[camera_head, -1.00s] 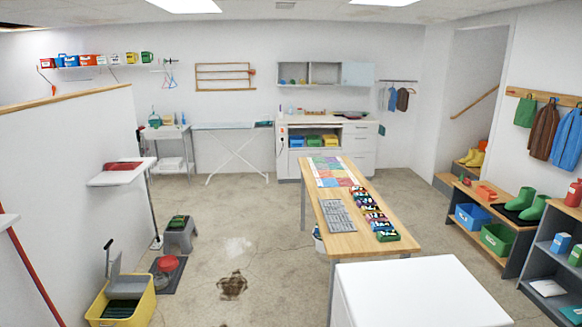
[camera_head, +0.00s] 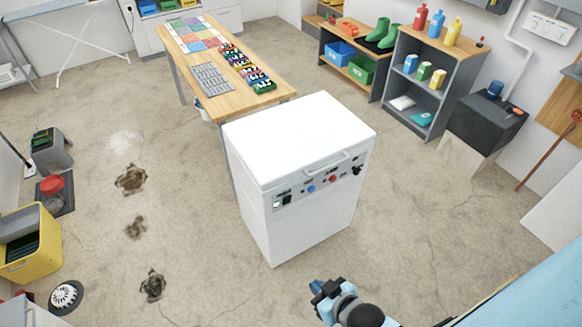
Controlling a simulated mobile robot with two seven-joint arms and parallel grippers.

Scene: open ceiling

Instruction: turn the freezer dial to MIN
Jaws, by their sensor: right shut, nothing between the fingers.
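The white chest freezer (camera_head: 297,136) stands in the middle of the camera_head view with its lid closed. Its front carries a control panel (camera_head: 322,186) with a green-lit switch at the left, a blue round control (camera_head: 311,189), a red round control (camera_head: 333,179) and a black knob-like part (camera_head: 357,170) at the right. The labels are too small to read, so I cannot tell which is the dial or its setting. My right gripper (camera_head: 318,287) shows low in front of the freezer, apart from it, shut and empty. My left gripper is out of view.
A wooden table (camera_head: 222,101) with cards and small boxes stands just behind the freezer. Grey shelves (camera_head: 432,62) and a dark-topped stand (camera_head: 483,112) are to the right. A yellow bin (camera_head: 30,246) is at the left. The floor before the freezer is clear.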

